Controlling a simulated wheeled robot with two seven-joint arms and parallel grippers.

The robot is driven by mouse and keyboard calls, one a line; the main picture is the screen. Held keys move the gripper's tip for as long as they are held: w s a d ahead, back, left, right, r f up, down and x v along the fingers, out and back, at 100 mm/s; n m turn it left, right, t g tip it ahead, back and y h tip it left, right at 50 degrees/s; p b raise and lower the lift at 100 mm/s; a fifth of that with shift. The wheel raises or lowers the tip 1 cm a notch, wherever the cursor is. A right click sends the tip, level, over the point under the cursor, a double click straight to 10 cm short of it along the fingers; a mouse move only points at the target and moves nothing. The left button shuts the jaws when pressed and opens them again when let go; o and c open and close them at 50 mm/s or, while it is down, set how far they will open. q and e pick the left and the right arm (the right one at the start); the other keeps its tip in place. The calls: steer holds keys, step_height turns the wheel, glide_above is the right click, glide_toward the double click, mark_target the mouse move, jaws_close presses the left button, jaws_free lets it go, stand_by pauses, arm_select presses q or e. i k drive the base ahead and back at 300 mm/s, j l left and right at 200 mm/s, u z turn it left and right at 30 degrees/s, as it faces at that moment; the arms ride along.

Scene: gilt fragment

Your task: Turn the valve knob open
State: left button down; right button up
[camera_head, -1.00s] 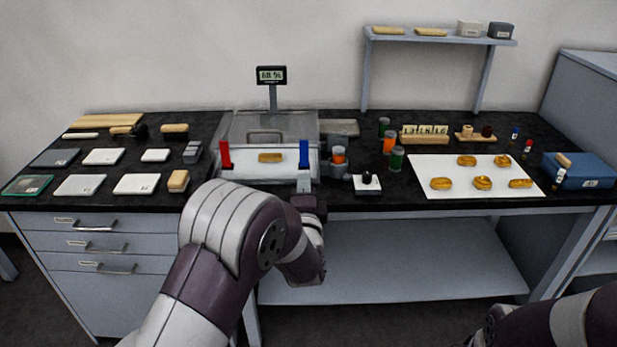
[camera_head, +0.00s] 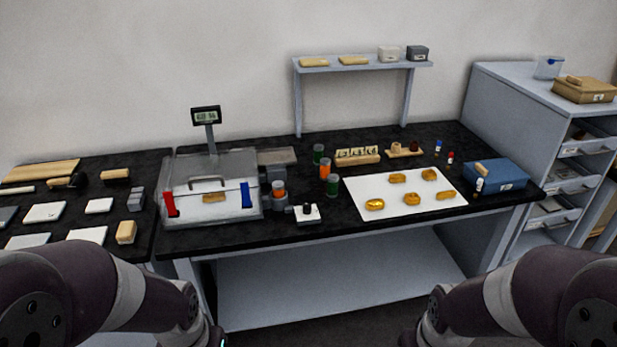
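A small black knob (camera_head: 308,208) stands on a white square base (camera_head: 306,217) at the table's front, just right of the grey metal box. It is the only knob-like part I can make out, and its turned position is too small to read. The box (camera_head: 205,172) has a handle on its lid (camera_head: 207,183), a red lever (camera_head: 169,203) and a blue lever (camera_head: 245,193) at its front. A gold piece (camera_head: 213,198) shows low in its front. My arms reach in at both lower corners, away from the knob. Both grippers are below the picture's edge.
A white sheet (camera_head: 365,183) with several gold pieces lies right of the knob. Green and orange jars (camera_head: 325,169) stand behind it. A blue case (camera_head: 500,174) is at the right end. A shelf (camera_head: 362,67) stands at the back. The dark tabletop (camera_head: 330,222) is bare along the front edge.

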mark_target(307, 207)
steer(key=i+l, duration=0.2)
steer(key=i, duration=0.4)
steer(key=i+l+z, duration=0.1)
steer(key=i, duration=0.55)
